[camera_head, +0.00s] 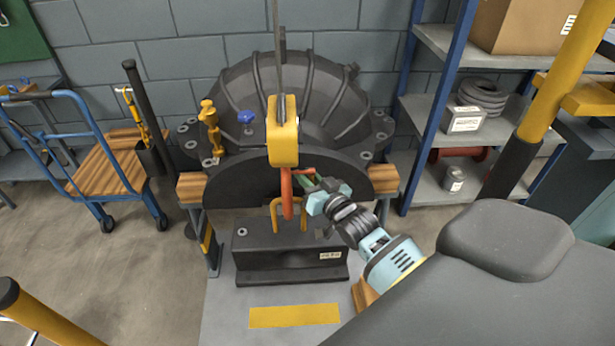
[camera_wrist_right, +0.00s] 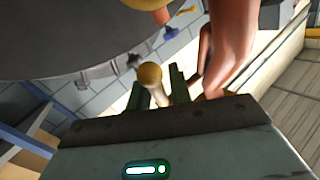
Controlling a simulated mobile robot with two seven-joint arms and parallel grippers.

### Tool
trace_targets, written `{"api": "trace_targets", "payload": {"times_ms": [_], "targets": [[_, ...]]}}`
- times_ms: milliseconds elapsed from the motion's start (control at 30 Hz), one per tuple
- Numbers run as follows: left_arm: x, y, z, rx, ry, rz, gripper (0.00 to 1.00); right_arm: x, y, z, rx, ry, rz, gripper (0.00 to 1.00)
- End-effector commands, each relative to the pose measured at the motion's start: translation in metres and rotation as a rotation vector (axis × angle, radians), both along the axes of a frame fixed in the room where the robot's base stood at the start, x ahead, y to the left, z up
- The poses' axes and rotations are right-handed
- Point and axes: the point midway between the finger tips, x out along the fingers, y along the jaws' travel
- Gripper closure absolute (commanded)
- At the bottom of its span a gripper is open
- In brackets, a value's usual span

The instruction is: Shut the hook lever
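A red-orange hook (camera_head: 287,197) hangs from a yellow hoist block (camera_head: 284,132), beside the yellow loop of a dark block; whether it is through the loop I cannot tell. The hook also shows large in the right wrist view (camera_wrist_right: 230,48). My right gripper (camera_head: 306,183) reaches in from the right beside the hook's upper part. In the wrist view its dark green fingers (camera_wrist_right: 158,90) stand apart, with a pale rod with a brass ball end (camera_wrist_right: 150,76), probably the hook lever, between them. Firm contact with the rod cannot be seen. My left gripper is out of view.
The dark block (camera_head: 290,255) with the yellow loop (camera_head: 275,212) stands on a grey surface below the hook. A large ribbed casing (camera_head: 290,90) with a wide flange is close behind. A blue cart (camera_head: 105,165) stands left; shelving (camera_head: 480,135) is at right.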

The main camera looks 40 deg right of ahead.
Motion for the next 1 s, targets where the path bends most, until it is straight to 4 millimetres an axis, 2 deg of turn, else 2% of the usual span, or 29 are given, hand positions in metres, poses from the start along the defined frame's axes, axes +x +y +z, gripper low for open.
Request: {"api": "trace_targets", "payload": {"times_ms": [267, 400, 433, 767, 1000], "targets": [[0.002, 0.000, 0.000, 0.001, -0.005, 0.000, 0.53, 0.001, 0.000, 0.000, 0.000, 0.000, 0.000, 0.81], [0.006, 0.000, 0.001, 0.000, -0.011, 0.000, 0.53, 0.001, 0.000, 0.000, 0.000, 0.000, 0.000, 0.99], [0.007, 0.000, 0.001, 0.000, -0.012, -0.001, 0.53, 0.001, 0.000, 0.000, 0.000, 0.000, 0.000, 1.00], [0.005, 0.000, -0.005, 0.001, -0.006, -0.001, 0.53, 0.001, 0.000, -0.002, -0.013, -0.023, 0.000, 1.00], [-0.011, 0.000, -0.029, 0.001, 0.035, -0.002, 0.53, 0.003, -0.002, -0.006, -0.076, -0.122, 0.000, 1.00]]}}
